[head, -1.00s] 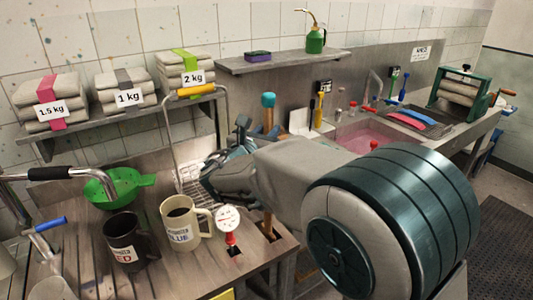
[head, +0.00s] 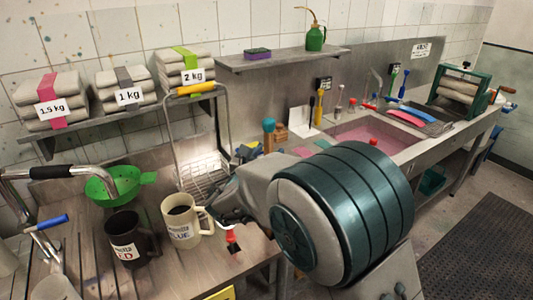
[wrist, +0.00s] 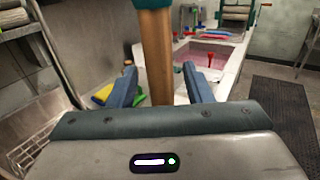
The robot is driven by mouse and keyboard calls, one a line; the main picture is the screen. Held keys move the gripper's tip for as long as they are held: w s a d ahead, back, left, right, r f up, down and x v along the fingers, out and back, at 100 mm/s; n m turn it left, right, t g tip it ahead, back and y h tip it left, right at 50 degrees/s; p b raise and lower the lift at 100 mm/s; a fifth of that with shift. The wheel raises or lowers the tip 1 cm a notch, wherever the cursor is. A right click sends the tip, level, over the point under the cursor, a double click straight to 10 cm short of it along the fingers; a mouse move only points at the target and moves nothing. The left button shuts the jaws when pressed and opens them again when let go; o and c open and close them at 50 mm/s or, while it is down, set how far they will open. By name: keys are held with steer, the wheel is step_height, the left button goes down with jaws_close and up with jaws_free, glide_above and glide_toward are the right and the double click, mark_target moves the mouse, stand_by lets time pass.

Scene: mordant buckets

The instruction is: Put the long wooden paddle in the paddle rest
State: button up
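The long wooden paddle (head: 268,143) stands roughly upright at the right end of the wooden bench (head: 180,265), its teal top showing above my arm. In the wrist view its wooden shaft (wrist: 157,60) passes between the two blue fingers of my gripper (wrist: 160,85). The fingers are apart, with a clear gap to the shaft on the right and a small one on the left.
A dark mug (head: 129,245) and a cream mug (head: 184,222) stand left of my gripper, near a green strainer (head: 120,184). A wire rack (head: 200,172) stands behind. A red-stemmed gauge (head: 231,237) is close by, partly hidden. A pink-filled sink (head: 378,136) lies beyond.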

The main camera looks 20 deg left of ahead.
steer(key=shift+r, duration=0.1)
steer(key=s+a+b, duration=0.2)
steer(key=s+b, duration=0.2)
steer(key=s, duration=0.8)
steer(key=d+f+m+g+h, duration=0.25)
steer(key=d+m+g, duration=0.35)
steer(key=d, duration=0.7)
steer(key=d+f+m+g+h, duration=0.2)
steer(key=d+m+g+h, duration=0.35)
steer(key=d, duration=0.85)
steer(key=s+d+f+m+g+y, duration=0.1)
steer(key=s+d+f+m+y, duration=0.1)
steer(key=s+d+m+y, duration=0.2)
steer(key=s+d+f+m+g+y, duration=0.2)
steer(key=s+d+m+y, duration=0.3)
steer(key=s+m, duration=0.6)
steer(key=m+y, duration=0.1)
steer(key=m, duration=0.7)
steer(key=shift+d+f, duration=0.15)
steer(key=shift+f, duration=0.25)
